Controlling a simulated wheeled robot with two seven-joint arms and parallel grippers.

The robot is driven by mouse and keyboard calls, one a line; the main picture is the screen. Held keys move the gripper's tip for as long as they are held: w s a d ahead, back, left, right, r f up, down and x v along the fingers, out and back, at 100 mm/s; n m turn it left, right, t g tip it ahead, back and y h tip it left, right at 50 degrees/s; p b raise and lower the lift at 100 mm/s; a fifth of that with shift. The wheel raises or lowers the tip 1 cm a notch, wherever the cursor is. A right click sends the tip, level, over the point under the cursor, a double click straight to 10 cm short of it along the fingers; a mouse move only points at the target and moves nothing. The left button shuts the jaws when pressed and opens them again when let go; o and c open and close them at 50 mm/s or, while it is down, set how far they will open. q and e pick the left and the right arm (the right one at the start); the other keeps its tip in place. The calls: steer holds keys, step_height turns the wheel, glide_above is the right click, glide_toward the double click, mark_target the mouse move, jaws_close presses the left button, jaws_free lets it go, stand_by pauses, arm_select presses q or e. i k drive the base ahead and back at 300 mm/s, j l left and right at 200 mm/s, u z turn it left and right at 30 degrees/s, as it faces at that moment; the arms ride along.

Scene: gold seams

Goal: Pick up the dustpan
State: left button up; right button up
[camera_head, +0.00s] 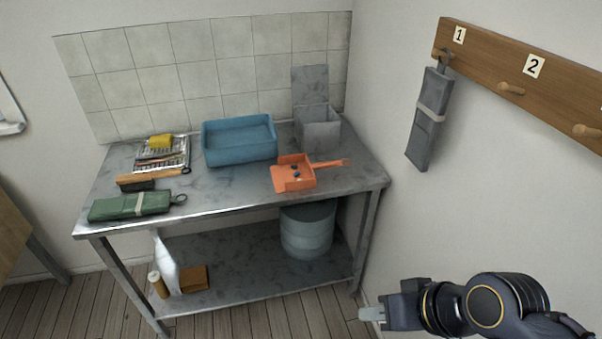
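The orange dustpan (297,184) lies on the right part of the metal table's top, with its handle (331,164) pointing right. A few small dark bits lie in its pan. My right gripper (372,314) is at the lower right, in front of the table and below its top, well apart from the dustpan. It points left, and I cannot tell whether its fingers are apart. My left gripper is not in view.
The metal table (225,199) also holds a blue tub (240,154), a grey lidded box (318,134), a green roll (130,206), a brush (136,184) and a tool tray (177,163). A grey bucket (307,238) stands on the lower shelf. A peg rail (560,75) is on the right wall.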

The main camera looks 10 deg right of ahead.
mark_target(284, 179)
steer(key=i+j+z, duration=0.2)
steer(key=i, duration=0.25)
steer(key=i+z, duration=0.25)
steer(key=i, duration=0.2)
steer(key=i+j+z, duration=0.2)
steer(key=i, duration=0.2)
